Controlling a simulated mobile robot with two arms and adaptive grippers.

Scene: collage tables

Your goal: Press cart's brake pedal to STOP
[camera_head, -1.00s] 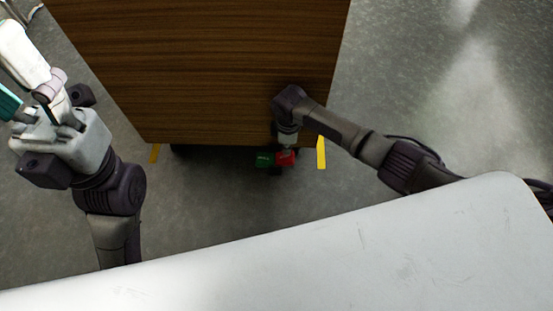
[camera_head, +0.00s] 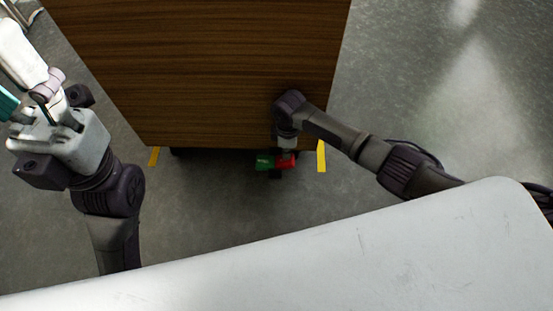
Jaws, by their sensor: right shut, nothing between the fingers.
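The wooden-topped cart (camera_head: 200,70) stands at the top middle. Its brake pedal sticks out low at the near edge, with a green half (camera_head: 264,162) on the left and a red half (camera_head: 287,160) on the right. My right gripper (camera_head: 287,149) is shut and empty, pointing down at the cart's near edge, right above the red half. Whether it touches the red half I cannot tell.
Yellow floor marks lie at the cart's near corners, one at left (camera_head: 154,156) and one at right (camera_head: 321,156). Grey floor (camera_head: 215,210) is clear in front of the cart. The white surface across the bottom looks like part of my own body.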

